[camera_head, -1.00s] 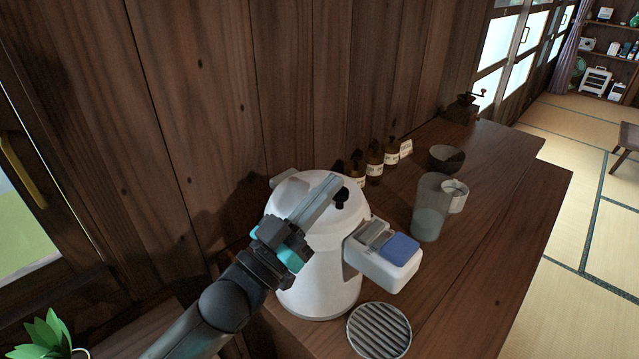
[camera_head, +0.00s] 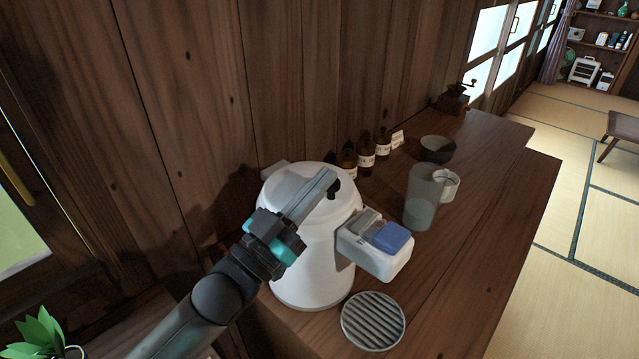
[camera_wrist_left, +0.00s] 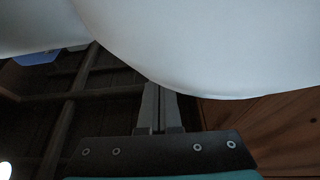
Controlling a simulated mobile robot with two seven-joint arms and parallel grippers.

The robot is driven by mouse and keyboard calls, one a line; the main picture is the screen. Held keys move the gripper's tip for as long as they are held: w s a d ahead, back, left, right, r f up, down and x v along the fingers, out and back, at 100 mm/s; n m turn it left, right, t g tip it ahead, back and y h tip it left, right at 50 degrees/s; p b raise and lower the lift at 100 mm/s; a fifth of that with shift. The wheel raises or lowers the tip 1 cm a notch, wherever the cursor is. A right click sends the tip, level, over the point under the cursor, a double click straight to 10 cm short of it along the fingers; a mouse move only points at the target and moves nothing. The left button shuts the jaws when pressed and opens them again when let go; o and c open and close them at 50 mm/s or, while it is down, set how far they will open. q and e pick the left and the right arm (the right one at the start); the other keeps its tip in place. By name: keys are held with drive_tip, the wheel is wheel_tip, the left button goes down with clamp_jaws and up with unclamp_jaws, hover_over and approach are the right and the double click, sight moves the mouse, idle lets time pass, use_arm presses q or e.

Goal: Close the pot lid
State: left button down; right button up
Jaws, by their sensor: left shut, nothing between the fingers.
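The white pot (camera_head: 312,278) stands upright on the wooden counter by the wall. Its domed lid (camera_head: 290,184) appears down on the body, with a small dark knob (camera_head: 333,188) near the top. My left gripper (camera_head: 328,177) is shut and empty. It reaches over the lid from the left and covers part of it, with its fingertips by the knob. I cannot tell whether it touches the lid. In the left wrist view, the shut fingers (camera_wrist_left: 158,92) are close to a large smooth white surface, likely the pot (camera_wrist_left: 215,45). My right gripper is not in view.
On the counter (camera_head: 470,215), a round slatted grille (camera_head: 373,321) lies in front of the pot. A clear glass (camera_head: 422,197), a white cup (camera_head: 447,186), a dark bowl (camera_head: 437,149) and brown bottles (camera_head: 366,154) stand to the right. The front right counter is clear.

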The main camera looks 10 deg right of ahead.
use_arm(q)
wheel_tip(320, 180, up, 4)
drive_tip(key=p, duration=0.3)
drive_tip(key=shift+a+f, duration=0.1)
drive_tip(key=shift+f, duration=0.05)
drive_tip(key=v, duration=1)
drive_tip(key=shift+f+b, duration=0.25)
drive_tip(key=shift+b, duration=0.2)
